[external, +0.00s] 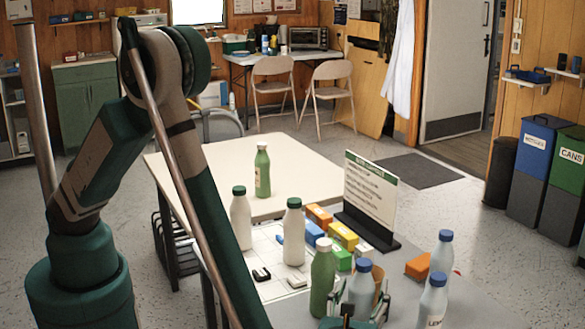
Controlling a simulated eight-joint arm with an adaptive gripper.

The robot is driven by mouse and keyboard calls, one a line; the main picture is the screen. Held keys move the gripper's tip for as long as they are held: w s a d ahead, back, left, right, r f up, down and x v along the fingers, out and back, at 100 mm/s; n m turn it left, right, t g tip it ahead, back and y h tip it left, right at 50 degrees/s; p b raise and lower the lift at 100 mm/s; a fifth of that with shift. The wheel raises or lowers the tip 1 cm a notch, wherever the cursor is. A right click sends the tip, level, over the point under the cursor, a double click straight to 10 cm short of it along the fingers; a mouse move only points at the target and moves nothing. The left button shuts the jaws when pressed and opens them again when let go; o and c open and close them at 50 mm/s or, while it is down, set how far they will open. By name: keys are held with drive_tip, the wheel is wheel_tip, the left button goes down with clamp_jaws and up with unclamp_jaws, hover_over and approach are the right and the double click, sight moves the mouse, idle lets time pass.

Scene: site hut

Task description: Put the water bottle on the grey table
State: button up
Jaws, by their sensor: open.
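Three pale blue-grey bottles with blue caps stand at the near right: one by my gripper (362,293), one farther right (441,256), and one in front of it (432,304) with a label starting "LEM". I cannot tell which is the water bottle. The grey table (484,285) is the near surface under the right-hand bottles. My gripper (360,303) is low at the bottom edge, open, its green fingers appearing on either side of the nearest blue-capped bottle. Whether they touch it is hidden. The gripper's lower part is cut off by the frame.
A green bottle (262,172) stands on the cream table (205,165). White bottles (241,220) (293,236), a green bottle (322,282), coloured boxes (342,236) and a sign (371,193) crowd the nearer area. An orange box (417,267) lies near the right-hand bottles. Grey table is clear at far right.

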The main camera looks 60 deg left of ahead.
sight(360, 298)
drive_tip(key=shift+r, duration=0.1)
drive_tip(key=shift+r, duration=0.15)
drive_tip(key=shift+p+v, duration=1)
drive_tip(key=shift+v, duration=2.75)
